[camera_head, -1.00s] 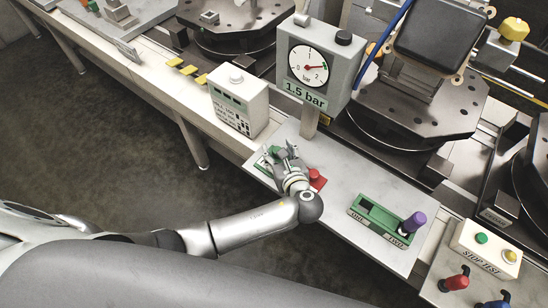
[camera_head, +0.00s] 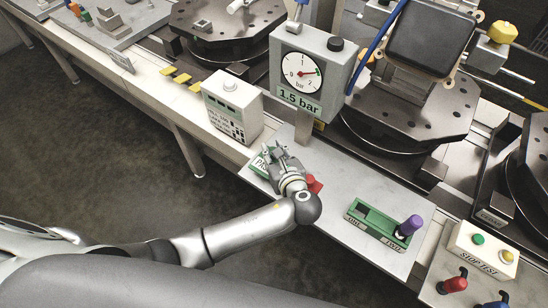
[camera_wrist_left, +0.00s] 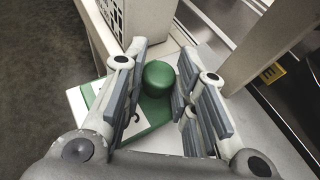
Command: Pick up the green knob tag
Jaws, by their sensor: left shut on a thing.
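The green knob tag is a flat green plate with a white label and dark lettering, seen in the head view (camera_head: 259,166), with a round green knob, clear in the left wrist view (camera_wrist_left: 157,77). My left gripper (camera_head: 278,157) is over the tag. In the left wrist view its fingers (camera_wrist_left: 158,85) are on both sides of the knob, shut on it. The fingers hide part of the plate, and I cannot tell whether it is clear of the grey panel. My right gripper is not in view.
A red knob piece (camera_head: 314,184) stands close beside my left gripper. A green slotted holder (camera_head: 366,230) with a purple knob (camera_head: 410,226) is to the right. A white box (camera_head: 232,108) and the gauge box (camera_head: 312,75) stand behind. The grey panel (camera_head: 340,190) between has free room.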

